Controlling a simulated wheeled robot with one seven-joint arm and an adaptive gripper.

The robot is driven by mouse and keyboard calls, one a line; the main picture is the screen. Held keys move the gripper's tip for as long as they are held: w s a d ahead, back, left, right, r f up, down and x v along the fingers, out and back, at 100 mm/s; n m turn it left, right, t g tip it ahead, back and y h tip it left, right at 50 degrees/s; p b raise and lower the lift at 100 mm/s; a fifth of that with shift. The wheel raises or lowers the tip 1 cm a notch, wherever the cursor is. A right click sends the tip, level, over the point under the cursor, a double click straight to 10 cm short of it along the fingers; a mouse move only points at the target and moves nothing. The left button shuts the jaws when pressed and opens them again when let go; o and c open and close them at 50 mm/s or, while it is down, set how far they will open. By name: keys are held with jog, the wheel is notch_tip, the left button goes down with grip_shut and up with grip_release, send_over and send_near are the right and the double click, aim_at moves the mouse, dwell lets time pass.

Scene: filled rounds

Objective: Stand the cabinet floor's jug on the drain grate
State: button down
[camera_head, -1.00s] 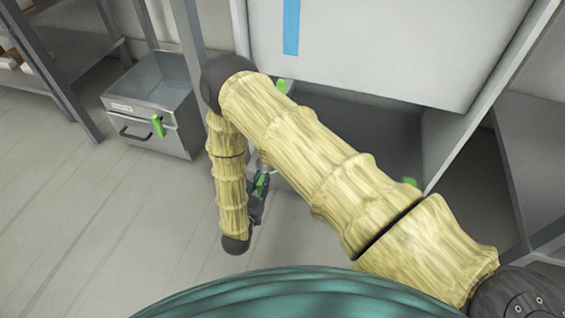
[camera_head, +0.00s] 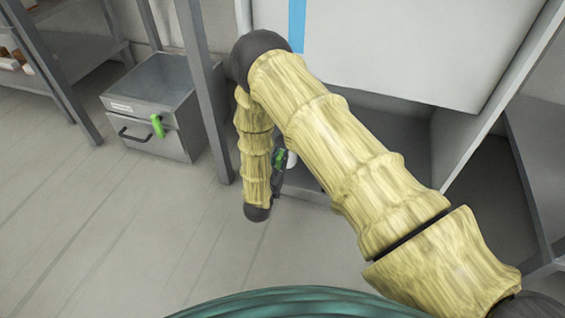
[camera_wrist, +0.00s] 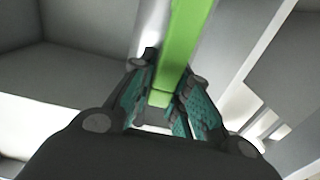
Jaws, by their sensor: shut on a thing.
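My gripper (camera_head: 281,158) is low in front of the open cabinet (camera_head: 405,125), partly hidden behind my arm. In the wrist view my gripper (camera_wrist: 160,105) is shut on a flat green handle (camera_wrist: 183,45) that runs up between its fingers. I take this to be the jug's handle. A pale, shiny surface (camera_wrist: 150,25) beside it may be the jug's body, but most of it is out of view. A small white patch (camera_head: 292,160) shows by the gripper in the head view. I cannot make out a drain grate for certain.
A grey steel box (camera_head: 160,85) with a black pull and a green lever (camera_head: 157,126) stands on the floor at left. A grey post (camera_head: 207,90) stands between it and the cabinet. A shelf rack (camera_head: 60,60) is far left. The floor at front left is clear.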

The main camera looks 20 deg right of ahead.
jog(key=shift+w+d+f+b, duration=0.6)
jog(key=shift+w+d+b, duration=0.1)
jog(key=shift+w+b, duration=0.05)
notch_tip(320, 180, down, 2)
jog(key=shift+a+f+b, duration=0.1)
jog(key=shift+b, duration=0.75)
jog(key=shift+f, duration=0.15)
jog(key=shift+f, duration=0.1)
jog(key=c, duration=1.4)
grip_release()
jog(key=shift+o, duration=0.2)
